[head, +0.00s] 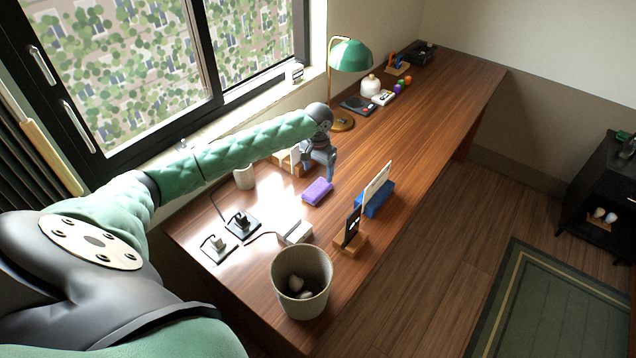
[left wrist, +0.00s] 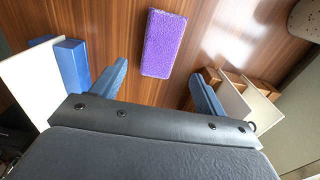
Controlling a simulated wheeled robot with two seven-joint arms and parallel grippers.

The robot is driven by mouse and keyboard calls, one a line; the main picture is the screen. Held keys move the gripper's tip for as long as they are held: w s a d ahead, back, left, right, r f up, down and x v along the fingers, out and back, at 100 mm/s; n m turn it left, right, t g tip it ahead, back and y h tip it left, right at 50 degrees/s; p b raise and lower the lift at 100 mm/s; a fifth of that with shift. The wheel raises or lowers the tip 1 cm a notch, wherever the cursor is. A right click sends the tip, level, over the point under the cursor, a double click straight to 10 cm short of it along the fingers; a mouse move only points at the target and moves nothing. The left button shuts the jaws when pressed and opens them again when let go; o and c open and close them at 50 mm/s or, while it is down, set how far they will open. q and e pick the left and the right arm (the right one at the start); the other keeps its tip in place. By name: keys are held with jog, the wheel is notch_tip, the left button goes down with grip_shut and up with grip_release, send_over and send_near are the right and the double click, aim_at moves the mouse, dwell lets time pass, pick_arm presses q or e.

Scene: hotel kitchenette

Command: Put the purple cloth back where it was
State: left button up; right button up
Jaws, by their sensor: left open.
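The purple cloth (head: 318,190) is a folded block lying flat on the wooden desk, between the blue card holder and the cup. It also shows in the left wrist view (left wrist: 163,43), whole and uncovered, ahead of my fingers. My left gripper (head: 319,168) is open and empty above the desk, just beyond the cloth in the head view. In the left wrist view its two blue fingers (left wrist: 158,75) are spread wide, with the cloth lying between and beyond their tips. They do not appear to touch it. My right gripper is in neither view.
A blue holder with a white card (head: 374,196) stands right of the cloth. A wooden holder with cards (left wrist: 237,97) and a cup (head: 244,178) stand left. A phone stand (head: 351,239), white box (head: 296,232) and bin (head: 301,283) are nearer.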

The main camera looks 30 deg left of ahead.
pick_arm(q)
jog(key=shift+r+b, duration=0.4)
jog(key=shift+r, duration=1.9)
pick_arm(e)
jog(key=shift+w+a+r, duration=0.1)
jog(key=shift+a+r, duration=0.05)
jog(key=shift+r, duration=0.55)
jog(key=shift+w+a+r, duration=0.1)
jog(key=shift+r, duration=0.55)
